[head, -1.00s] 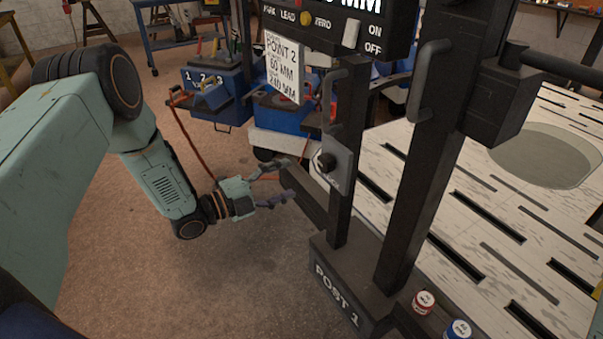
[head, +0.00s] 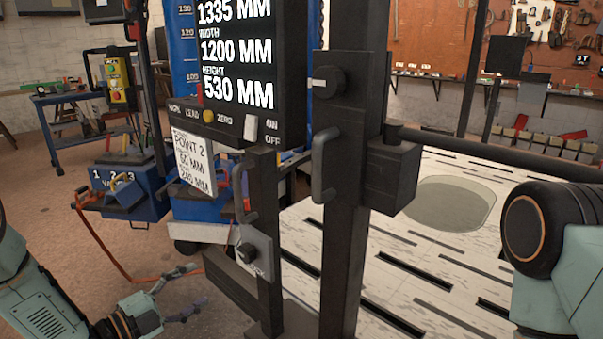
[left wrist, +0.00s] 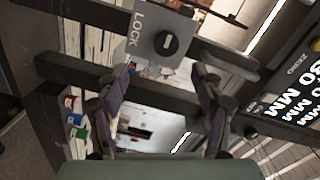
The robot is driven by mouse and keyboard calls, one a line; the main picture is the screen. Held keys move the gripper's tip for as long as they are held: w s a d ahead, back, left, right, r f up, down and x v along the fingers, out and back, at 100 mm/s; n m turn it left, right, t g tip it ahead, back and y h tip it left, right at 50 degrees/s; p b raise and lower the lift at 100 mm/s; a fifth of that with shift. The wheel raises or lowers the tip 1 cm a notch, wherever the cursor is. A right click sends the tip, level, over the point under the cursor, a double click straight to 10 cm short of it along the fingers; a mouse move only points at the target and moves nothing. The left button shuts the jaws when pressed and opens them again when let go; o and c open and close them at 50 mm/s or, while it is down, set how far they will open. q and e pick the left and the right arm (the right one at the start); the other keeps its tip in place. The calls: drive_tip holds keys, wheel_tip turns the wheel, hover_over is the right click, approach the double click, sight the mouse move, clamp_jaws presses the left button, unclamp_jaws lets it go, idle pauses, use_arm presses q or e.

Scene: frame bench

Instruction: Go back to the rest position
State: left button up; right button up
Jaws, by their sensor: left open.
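My left gripper (head: 197,286) is open and empty, low on the left in the head view. It is apart from the lock plate (head: 263,262) with its dark knob, just to the right on the slim dark post (head: 266,190). In the left wrist view the two fingers of the left gripper (left wrist: 160,78) stand wide apart. The lock plate (left wrist: 150,28), marked LOCK, lies beyond the fingertips there. My right arm (head: 560,255) shows at the right edge; its gripper is out of view.
A thick dark post (head: 345,220) with a handle (head: 322,165) and side bar stands right of the slim one. The display box (head: 245,75) hangs above the lock plate. A blue cart (head: 125,195) stands behind left. Open floor (head: 50,220) lies left of the posts.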

use_arm(q)
drive_tip(key=s+d+f+n+g+y, duration=0.2)
drive_tip(key=s+f+n+g+y, duration=0.45)
drive_tip(key=s+f+n, duration=0.8)
drive_tip(key=s+d+n+g+y, duration=0.1)
drive_tip(key=s+n+g+y, duration=0.1)
drive_tip(key=s, duration=0.9)
drive_tip(key=s+d+f+n+g+y+p, duration=0.1)
drive_tip(key=s+n+g, duration=0.4)
drive_tip(key=s, duration=0.6)
drive_tip(key=shift+s+d+f+g+y, duration=0.2)
drive_tip(key=shift+s+d+g+y, duration=0.15)
drive_tip(key=shift+s+y, duration=0.1)
